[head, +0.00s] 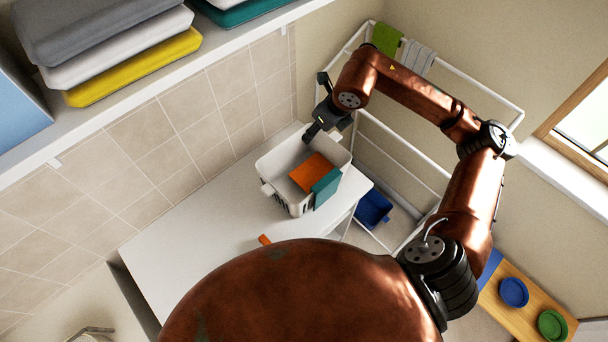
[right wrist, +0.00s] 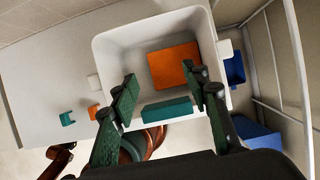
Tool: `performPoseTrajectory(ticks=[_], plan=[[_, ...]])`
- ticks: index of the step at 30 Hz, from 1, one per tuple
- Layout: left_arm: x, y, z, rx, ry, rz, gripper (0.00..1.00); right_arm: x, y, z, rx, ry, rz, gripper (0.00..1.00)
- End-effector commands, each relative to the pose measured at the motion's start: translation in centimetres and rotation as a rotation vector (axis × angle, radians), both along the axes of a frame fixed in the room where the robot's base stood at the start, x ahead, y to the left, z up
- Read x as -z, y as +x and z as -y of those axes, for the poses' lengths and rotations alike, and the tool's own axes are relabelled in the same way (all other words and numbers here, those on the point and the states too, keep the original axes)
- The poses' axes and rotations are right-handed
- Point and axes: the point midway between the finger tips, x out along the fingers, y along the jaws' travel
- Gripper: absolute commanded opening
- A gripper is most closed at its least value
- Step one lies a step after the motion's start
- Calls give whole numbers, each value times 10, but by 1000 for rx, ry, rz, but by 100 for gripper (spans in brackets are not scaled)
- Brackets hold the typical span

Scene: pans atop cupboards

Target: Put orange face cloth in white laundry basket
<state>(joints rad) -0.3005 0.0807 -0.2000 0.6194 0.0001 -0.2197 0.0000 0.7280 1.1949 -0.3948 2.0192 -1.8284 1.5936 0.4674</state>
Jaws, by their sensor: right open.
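The white laundry basket (head: 274,168) stands on the white counter near the wall, and it also shows in the right wrist view (right wrist: 115,52). The orange face cloth (head: 311,172) lies inside the basket; in the right wrist view the cloth (right wrist: 175,66) looks flat and apart from my fingers. A teal cloth (head: 326,188) hangs at the basket's rim and shows beyond my fingers in the right wrist view (right wrist: 167,109). My right gripper (head: 317,106) is open and empty above the far side of the basket; its two fingers (right wrist: 160,83) are spread. My left gripper is not in view.
The counter (head: 190,225) is clear left of the basket, apart from a small orange piece (head: 264,240). A white drying rack (head: 405,160) with green (head: 386,39) and grey cloths stands to the right. A blue bin (head: 372,208) sits low beside it. A shelf with folded towels is upper left.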

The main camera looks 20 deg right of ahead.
Motion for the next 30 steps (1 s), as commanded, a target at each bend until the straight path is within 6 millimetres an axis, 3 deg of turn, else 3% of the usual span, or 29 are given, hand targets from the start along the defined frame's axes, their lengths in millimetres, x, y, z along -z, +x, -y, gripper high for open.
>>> performPoseTrajectory(ticks=[3,9,30], plan=[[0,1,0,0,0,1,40,-21,-8,4,2,-3,3,43],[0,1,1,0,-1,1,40,-41,-16,6,0,-1,1,43],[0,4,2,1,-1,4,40,-45,-18,6,0,0,0,43]])
